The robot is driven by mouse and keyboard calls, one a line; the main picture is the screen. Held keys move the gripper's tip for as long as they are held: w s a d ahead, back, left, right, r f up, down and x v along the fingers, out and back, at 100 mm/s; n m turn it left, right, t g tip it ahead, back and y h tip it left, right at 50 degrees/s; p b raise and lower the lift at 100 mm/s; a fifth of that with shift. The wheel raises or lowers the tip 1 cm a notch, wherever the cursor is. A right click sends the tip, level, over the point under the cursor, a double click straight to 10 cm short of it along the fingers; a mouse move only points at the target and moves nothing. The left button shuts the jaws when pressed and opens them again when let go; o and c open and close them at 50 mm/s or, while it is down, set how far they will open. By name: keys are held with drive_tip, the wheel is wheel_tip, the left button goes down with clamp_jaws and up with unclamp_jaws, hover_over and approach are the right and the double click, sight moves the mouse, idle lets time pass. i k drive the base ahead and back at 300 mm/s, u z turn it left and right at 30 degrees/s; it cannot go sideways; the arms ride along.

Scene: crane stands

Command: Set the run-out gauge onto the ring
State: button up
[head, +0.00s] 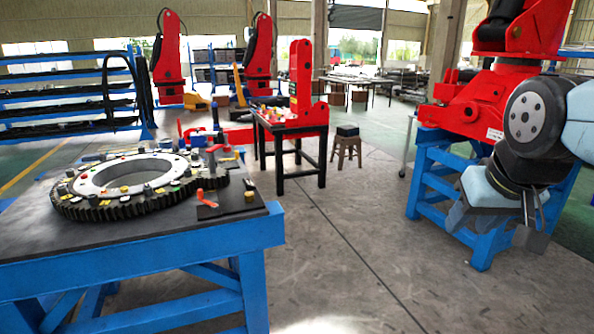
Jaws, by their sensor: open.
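The ring (88,210) is a large toothed slewing ring lying flat on a blue workbench at the left. Several small coloured pieces sit around its top face. A small orange-red piece (205,199) lies on a dark mat at the bench's right side, just beside the ring. A small brass-topped piece (249,196) stands near it. I cannot tell for sure which of these is the run-out gauge. My gripper (532,224) hangs at the far right, pointing down, open and empty, well away from the bench. Part of its fingers is hard to make out.
The blue workbench (150,270) has a dark top with its right edge facing open floor. Clear concrete floor (340,240) lies between it and my arm. A blue stand (430,185) with a red crane part is behind my gripper. A dark table (283,160) and a stool (347,146) stand mid-scene.

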sight(213, 134)
drive_tip(key=z, duration=0.05)
drive_tip(key=i, duration=1.7)
drive_tip(key=u, duration=1.35)
drive_tip(key=k, duration=0.95)
drive_tip(key=u, duration=0.1)
drive_tip(key=i, duration=0.9)
